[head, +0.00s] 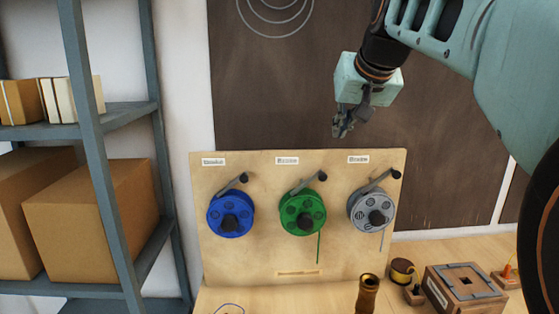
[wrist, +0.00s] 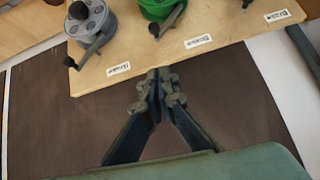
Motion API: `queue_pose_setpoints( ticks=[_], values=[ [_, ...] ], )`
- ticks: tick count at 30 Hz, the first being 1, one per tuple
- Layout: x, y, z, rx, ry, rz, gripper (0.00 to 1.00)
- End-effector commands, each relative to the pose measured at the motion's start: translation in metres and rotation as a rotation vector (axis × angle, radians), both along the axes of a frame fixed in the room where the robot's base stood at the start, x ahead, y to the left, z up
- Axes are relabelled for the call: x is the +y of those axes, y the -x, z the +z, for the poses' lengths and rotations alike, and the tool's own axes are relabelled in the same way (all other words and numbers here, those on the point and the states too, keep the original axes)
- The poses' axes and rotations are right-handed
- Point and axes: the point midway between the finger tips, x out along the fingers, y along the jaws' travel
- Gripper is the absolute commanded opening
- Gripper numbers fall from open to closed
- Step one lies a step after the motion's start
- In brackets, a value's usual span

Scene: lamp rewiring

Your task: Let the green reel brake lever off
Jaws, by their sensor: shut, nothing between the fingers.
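The green reel (head: 303,212) hangs in the middle of an upright wooden board (head: 265,262), with a strand hanging below it. Its grey brake lever (head: 305,186) slants up to the right from the reel and ends in a black knob. In the wrist view the green reel (wrist: 160,8) is cut off by the top edge, and its lever (wrist: 168,20) shows beside it. My gripper (head: 340,130) is shut and empty, above the board and up to the right of the green reel's lever. It also shows in the wrist view (wrist: 158,75), apart from the board.
A blue reel (head: 230,214) and a grey reel (head: 371,212) flank the green one, each with a similar lever. On the bench stand a brass-coloured post (head: 367,293), a small spool (head: 402,271) and a wooden box (head: 465,289). Shelves (head: 110,180) with boxes stand left.

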Motion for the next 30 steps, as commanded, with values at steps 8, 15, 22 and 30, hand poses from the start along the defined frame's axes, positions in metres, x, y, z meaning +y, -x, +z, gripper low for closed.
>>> queue_pose_setpoints(
  ticks=[8, 15, 22, 30],
  values=[
    [0.001, -0.001, -0.002, 0.0, -0.001, 0.001, 0.0],
    [0.002, -0.021, -0.022, 0.004, -0.001, 0.002, 0.0],
    [0.005, -0.057, -0.057, 0.005, -0.001, 0.002, 0.0],
    [0.009, -0.071, -0.095, 0.001, -0.001, 0.001, 0.0]
  ],
)
